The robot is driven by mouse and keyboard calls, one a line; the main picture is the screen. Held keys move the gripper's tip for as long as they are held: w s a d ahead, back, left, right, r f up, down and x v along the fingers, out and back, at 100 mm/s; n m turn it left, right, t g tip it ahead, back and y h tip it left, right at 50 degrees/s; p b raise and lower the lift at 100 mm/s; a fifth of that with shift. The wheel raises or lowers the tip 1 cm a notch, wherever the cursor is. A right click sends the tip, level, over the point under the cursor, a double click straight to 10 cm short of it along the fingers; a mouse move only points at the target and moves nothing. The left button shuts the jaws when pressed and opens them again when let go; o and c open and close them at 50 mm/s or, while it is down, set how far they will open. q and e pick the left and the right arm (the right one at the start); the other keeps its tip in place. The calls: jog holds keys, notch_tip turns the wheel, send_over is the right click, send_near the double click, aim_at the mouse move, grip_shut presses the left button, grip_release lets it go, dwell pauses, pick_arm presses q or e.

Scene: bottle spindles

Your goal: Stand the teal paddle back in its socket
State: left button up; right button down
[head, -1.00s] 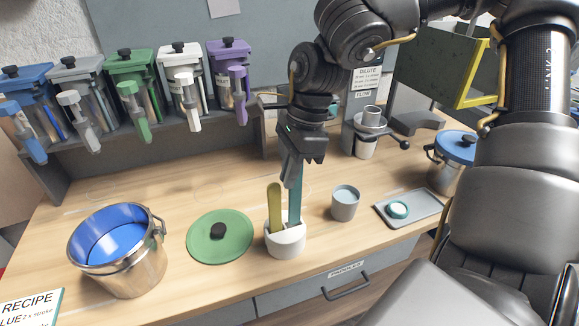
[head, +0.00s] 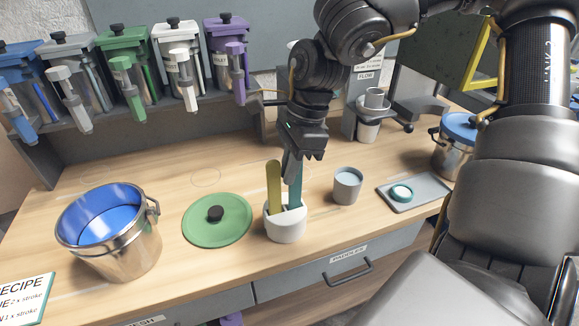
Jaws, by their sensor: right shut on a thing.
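The teal paddle (head: 296,190) stands upright with its lower end inside the white holder (head: 286,226). A yellow-green paddle (head: 274,188) stands beside it, on the left, in the same holder. My right gripper (head: 292,168) comes down from above and is shut on the top part of the teal paddle. The fingers hide the paddle's upper end, and the holder's front wall hides its bottom, so I cannot tell how deep it sits. My left gripper is not in view.
A steel pot with blue inside (head: 113,235) and a green lid (head: 217,220) lie left of the holder. A grey cup (head: 347,186) and a grey tray (head: 424,188) are to the right. Several colored dispensers (head: 178,62) line the back shelf. A drawer (head: 340,266) is below the front edge.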

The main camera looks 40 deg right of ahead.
jog(key=c, duration=1.5)
grip_release()
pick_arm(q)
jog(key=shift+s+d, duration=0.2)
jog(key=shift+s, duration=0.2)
pick_arm(e)
jog(key=shift+o, duration=0.2)
jog(key=shift+r, duration=0.15)
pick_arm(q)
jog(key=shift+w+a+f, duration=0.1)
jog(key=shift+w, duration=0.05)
pick_arm(e)
jog(key=v, duration=1)
jog(key=shift+d+r, duration=0.2)
jog(key=shift+r, duration=0.05)
